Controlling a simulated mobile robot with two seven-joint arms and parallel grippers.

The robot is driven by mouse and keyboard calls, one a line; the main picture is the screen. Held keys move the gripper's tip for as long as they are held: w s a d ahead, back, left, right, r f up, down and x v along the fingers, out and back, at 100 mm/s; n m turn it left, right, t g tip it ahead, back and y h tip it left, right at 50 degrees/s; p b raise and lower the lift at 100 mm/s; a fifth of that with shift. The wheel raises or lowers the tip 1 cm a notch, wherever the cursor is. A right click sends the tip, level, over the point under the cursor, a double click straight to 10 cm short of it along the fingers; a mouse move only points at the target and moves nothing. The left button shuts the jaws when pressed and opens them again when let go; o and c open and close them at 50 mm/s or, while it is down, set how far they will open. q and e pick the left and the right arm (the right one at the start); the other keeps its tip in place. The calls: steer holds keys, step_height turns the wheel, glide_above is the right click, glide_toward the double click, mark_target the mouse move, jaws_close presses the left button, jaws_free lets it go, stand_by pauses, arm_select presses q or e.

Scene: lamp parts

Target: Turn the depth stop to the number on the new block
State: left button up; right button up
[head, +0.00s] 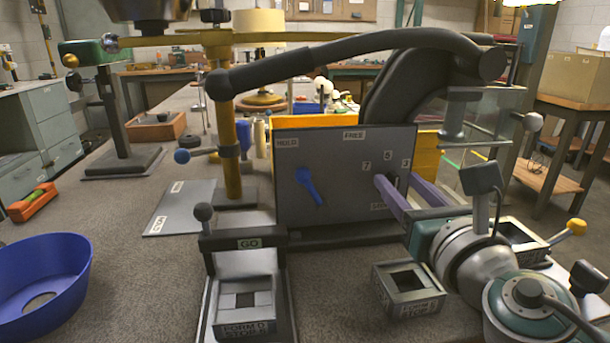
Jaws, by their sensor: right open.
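A grey upright panel (335,215) stands in the middle of the bench, with a blue lever (309,187) below the HOLD and FREE labels. On its right side are number labels, apparently 7, 5 or 6, and 3, around the depth stop, which is mostly hidden by my right gripper (397,184). Its purple fingers are open and reach to the panel there; contact is unclear. My left gripper is out of view.
A blue bowl (45,275) and an orange level (33,202) are at the left. A grey plate (180,208) lies left of the panel. A black curved bar (340,50) crosses above the panel. A third block (527,243) is partly behind my right arm.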

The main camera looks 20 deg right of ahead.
steer(key=shift+x, duration=0.8)
steer(key=shift+s, duration=0.1)
steer(key=c, duration=0.7)
steer(key=shift+f, duration=0.1)
jaws_close()
